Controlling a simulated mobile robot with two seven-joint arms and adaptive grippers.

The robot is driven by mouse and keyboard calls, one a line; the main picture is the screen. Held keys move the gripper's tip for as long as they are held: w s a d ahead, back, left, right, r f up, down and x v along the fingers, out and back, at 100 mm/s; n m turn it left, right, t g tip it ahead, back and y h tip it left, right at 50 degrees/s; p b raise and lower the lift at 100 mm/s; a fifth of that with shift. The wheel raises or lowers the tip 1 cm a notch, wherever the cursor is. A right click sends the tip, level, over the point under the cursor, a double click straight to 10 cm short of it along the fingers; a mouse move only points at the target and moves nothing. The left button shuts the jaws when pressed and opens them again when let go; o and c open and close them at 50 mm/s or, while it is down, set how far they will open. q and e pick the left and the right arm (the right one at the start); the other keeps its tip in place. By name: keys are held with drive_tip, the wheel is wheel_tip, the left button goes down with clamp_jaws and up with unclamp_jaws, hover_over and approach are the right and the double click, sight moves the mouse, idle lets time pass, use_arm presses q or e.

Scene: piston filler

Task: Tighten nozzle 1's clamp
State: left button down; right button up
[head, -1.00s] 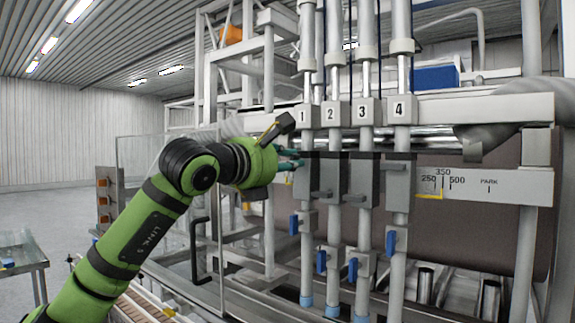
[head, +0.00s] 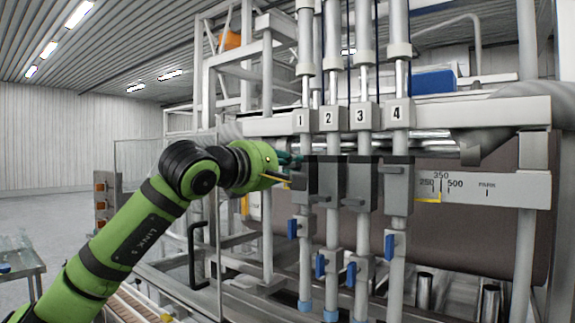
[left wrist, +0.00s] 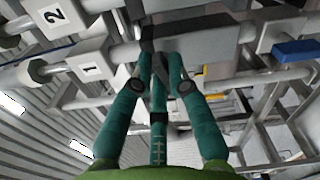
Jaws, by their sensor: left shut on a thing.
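Nozzle 1 is the leftmost of the upright tubes, under its number block (head: 300,120), which also shows in the left wrist view (left wrist: 92,67). Its grey clamp body (head: 304,183) shows large in the left wrist view (left wrist: 205,45). My left gripper (head: 291,159) is at the left side of this clamp. In the left wrist view its teal fingers (left wrist: 160,62) are closed around the clamp's dark handle (left wrist: 158,97). The fingers hide much of the handle, so its exact angle is hard to tell. My right gripper is not in view.
The clamp handles of nozzle 2 (head: 318,198) and nozzle 3 (head: 352,202) jut out low; nozzle 4's handle (head: 392,169) is higher. Blue valve levers (head: 292,228) hang below. A beam with a scale (head: 480,187) lies to the right. A clear panel stands left of the frame.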

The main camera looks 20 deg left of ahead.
use_arm(q)
drive_tip(key=shift+d+m, duration=0.1)
drive_tip(key=shift+m, duration=1.5)
drive_tip(key=c, duration=1.2)
unclamp_jaws()
drive_tip(key=shift+s, duration=0.1)
drive_tip(key=shift+s, duration=0.25)
drive_tip(key=v, duration=1.1)
drive_tip(key=shift+s, duration=0.25)
